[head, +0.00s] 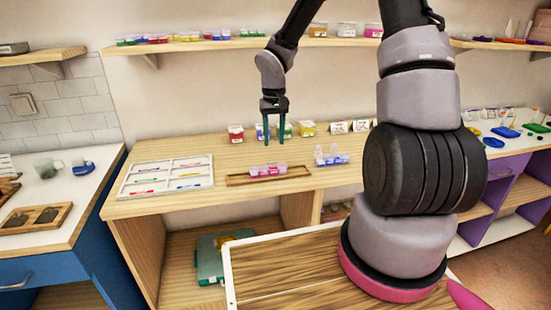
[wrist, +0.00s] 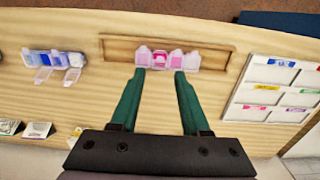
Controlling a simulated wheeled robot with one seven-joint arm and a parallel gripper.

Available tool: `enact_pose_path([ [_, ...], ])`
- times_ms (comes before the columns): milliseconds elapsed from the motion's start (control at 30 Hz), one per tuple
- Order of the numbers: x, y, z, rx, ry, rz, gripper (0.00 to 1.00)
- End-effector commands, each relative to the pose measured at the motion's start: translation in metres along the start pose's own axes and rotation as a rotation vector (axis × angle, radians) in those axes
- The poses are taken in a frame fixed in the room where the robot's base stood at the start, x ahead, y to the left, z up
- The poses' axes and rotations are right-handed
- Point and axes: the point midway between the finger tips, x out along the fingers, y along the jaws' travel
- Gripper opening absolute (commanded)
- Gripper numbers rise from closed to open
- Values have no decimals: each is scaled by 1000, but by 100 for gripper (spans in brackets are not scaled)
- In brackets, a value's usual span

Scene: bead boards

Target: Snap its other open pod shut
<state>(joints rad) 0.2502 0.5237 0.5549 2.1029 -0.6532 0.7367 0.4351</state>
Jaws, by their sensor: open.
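A pink pod box (head: 268,170) lies in a shallow wooden tray (head: 238,181) on the counter; it also shows in the wrist view (wrist: 176,60). One middle pod looks deeper pink than its pale neighbours; whether its lid stands open is hard to tell. A blue pod box (head: 333,160) stands to the right of the tray, with clear lids raised; in the wrist view (wrist: 54,59) two of its lids stick out. My gripper (head: 274,139) is open and empty above the counter, behind the pink box. In the wrist view its green fingertips (wrist: 160,70) point at the pink box.
A white sorting tray (head: 165,176) with coloured strips lies to the left. Small coloured containers (head: 236,133) and white cards (head: 340,127) stand along the back. Bare counter lies between the tray and the back row.

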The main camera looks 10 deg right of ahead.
Motion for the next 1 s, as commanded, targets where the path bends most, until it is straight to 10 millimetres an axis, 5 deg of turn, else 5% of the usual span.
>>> enact_pose_path([
  [400,71,0,0,-1,-1,-1,46],
  [800,80,0,0,2,1,-1,46],
  [833,80,0,0,2,1,-1,42],
  [933,80,0,0,2,1,-1,4],
  [1000,80,0,0,2,1,-1,0],
])
